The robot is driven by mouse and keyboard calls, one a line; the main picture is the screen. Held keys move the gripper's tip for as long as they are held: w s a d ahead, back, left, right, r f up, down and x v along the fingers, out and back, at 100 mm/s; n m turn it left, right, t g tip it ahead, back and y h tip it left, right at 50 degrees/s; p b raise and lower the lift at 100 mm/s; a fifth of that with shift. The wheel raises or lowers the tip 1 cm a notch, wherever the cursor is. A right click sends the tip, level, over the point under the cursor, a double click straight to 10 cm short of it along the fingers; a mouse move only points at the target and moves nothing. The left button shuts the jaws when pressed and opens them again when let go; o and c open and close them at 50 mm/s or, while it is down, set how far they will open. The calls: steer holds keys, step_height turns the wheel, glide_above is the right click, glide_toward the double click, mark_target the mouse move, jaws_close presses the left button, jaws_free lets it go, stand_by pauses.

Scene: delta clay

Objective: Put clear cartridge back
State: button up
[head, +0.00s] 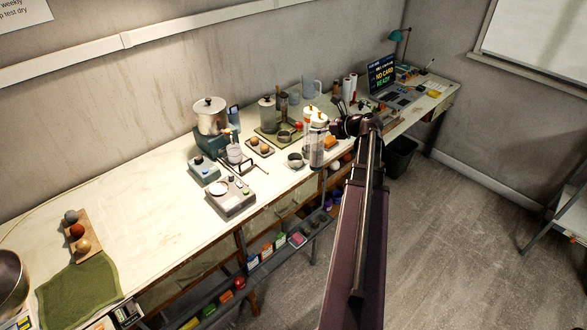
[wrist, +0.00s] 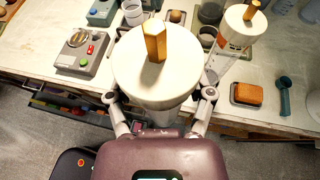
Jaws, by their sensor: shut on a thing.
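My gripper (wrist: 160,97) is shut on a clear cartridge with a wide white cap and a gold hexagonal knob (wrist: 155,62). In the head view the clear cartridge (head: 317,146) hangs upright by the front edge of the bench; my gripper (head: 337,128) reaches it from the right. Its lower end is hidden under the cap in the wrist view, and I cannot tell its height over the bench. A second white-capped cartridge with an orange label (wrist: 238,30) stands on the bench behind it; it also shows in the head view (head: 308,113).
The bench (head: 130,215) has a grey device with a dial (head: 231,198), a grey cup (head: 295,160) and an olive tray (head: 262,134) near the cartridge. An orange sponge (wrist: 247,94) and a blue tool (wrist: 284,95) lie at right. A shelf with several boxes runs below the bench.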

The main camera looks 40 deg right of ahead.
steer(key=shift+m, duration=0.3)
steer(key=s, duration=0.1)
steer(key=s+d, duration=0.2)
steer(key=s, duration=0.1)
steer(key=shift+d+f, duration=0.15)
steer(key=shift+f, duration=0.25)
steer(key=shift+w, duration=0.1)
steer(key=w+a+f+b, duration=0.1)
steer(key=w+a+b, duration=0.1)
steer(key=w, duration=1.2)
steer(key=shift+w+a+f, duration=0.2)
steer(key=shift+w+a+f+b, duration=0.1)
steer(key=shift+w+f+b, duration=0.2)
steer(key=shift+f+b, duration=0.6)
steer(key=shift+w+f+b, duration=0.3)
steer(key=shift+f+b, duration=0.55)
steer(key=shift+f, duration=0.2)
